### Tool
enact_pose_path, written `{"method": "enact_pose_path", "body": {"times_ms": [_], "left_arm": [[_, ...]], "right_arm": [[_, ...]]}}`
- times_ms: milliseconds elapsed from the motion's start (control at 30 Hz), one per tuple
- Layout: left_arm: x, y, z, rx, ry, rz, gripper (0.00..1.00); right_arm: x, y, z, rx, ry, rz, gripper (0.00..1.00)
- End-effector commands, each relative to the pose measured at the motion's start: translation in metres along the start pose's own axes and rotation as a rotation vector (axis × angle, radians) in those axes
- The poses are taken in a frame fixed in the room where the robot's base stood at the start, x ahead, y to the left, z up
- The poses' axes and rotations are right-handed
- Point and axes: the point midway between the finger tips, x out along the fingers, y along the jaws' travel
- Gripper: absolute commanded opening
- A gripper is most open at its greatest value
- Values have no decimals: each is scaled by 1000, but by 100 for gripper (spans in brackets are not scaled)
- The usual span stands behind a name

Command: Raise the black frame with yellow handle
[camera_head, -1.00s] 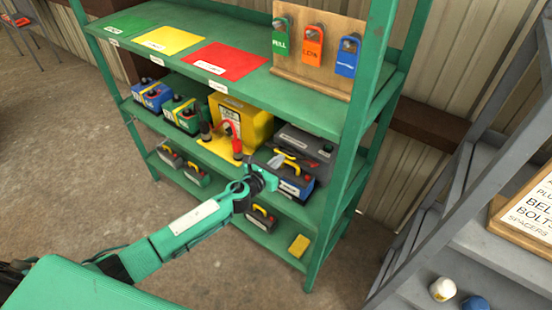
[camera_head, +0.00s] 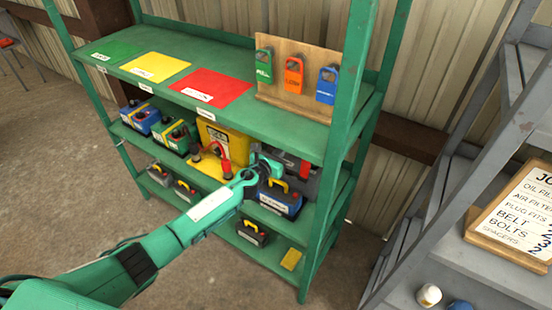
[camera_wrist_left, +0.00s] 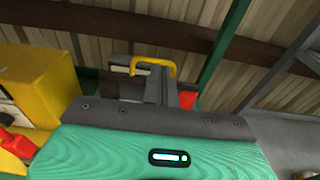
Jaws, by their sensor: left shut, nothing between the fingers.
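In the head view, a dark blue-black box (camera_head: 281,201) with a yellow handle (camera_head: 278,184) stands on the middle shelf, right of the yellow box. My left gripper (camera_head: 264,166) is just above and left of this handle; the fingers are hard to make out there. In the left wrist view, a yellow handle (camera_wrist_left: 153,64) stands upright just beyond the dark, shut fingers (camera_wrist_left: 170,93). Nothing is held. Parts below that handle are hidden by my gripper, and I cannot tell whether both views show the same handle. My right gripper is out of view.
The yellow box (camera_head: 226,140) with red leads stands left of my gripper, and a grey case (camera_head: 307,181) is behind it. The green top shelf (camera_head: 237,108) overhangs close above. The shelf post (camera_head: 340,140) is to the right. Smaller batteries (camera_head: 252,233) are below.

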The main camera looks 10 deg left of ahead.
Motion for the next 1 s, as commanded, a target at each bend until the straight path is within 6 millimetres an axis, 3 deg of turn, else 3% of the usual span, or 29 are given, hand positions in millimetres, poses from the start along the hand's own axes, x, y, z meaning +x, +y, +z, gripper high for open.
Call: {"method": "enact_pose_path", "body": {"times_ms": [400,833,1000], "left_arm": [[16,0,6,0,0,-1,0],[15,0,6,0,0,-1,0],[5,0,6,2,0,0,0]], "right_arm": [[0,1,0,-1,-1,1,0],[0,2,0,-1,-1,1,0],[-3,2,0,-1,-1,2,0]]}}
